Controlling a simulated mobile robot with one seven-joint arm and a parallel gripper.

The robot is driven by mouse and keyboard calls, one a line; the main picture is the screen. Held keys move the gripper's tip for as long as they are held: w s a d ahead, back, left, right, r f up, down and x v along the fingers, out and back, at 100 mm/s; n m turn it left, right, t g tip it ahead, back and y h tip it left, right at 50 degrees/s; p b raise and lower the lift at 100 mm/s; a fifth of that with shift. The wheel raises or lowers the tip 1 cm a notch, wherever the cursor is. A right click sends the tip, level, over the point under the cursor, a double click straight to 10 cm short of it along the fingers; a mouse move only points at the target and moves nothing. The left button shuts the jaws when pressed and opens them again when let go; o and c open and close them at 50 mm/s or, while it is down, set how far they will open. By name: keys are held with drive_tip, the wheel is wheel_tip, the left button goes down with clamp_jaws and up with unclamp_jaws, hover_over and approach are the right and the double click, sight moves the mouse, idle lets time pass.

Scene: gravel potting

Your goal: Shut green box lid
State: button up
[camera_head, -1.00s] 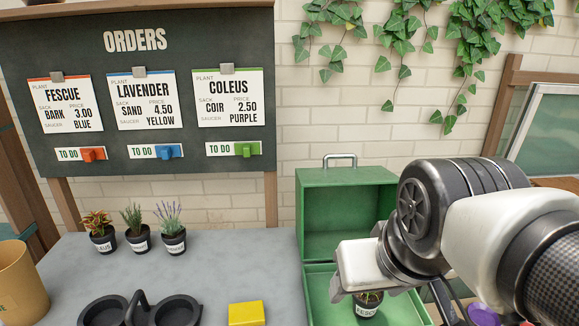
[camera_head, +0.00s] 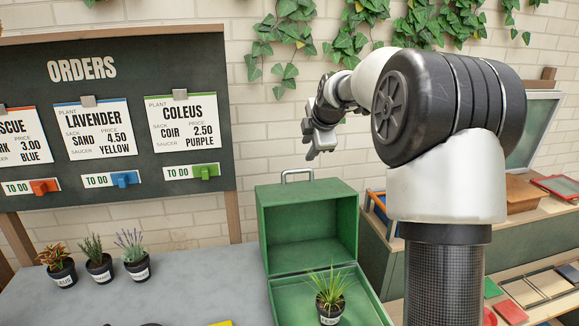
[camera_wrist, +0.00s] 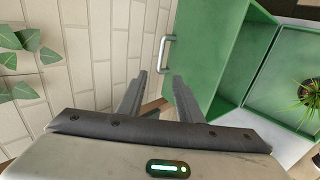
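The green box (camera_head: 340,300) stands open on the grey table, its lid (camera_head: 308,232) raised upright at the back. A metal handle (camera_head: 297,174) sits on the lid's top edge. A grassy potted plant (camera_head: 329,294) is in the box's lower part. My gripper (camera_head: 318,150) is above and slightly right of the handle, touching nothing that I can see. In the wrist view its fingers (camera_wrist: 155,92) are spread and empty, with the lid handle (camera_wrist: 167,54) beyond and the green lid (camera_wrist: 212,50) to the right.
Three potted plants (camera_head: 98,262) stand on the table (camera_head: 205,285) at left. The orders board (camera_head: 115,110) is behind them against the brick wall. A side bench at right holds a brown box (camera_head: 522,195) and trays. Ivy (camera_head: 350,40) hangs above the gripper.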

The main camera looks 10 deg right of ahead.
sight(297, 170)
drive_tip(key=p+x, duration=0.2)
drive_tip(key=x, duration=1.5)
drive_tip(key=shift+f, duration=0.15)
drive_tip(key=shift+c, duration=0.5)
clamp_jaws()
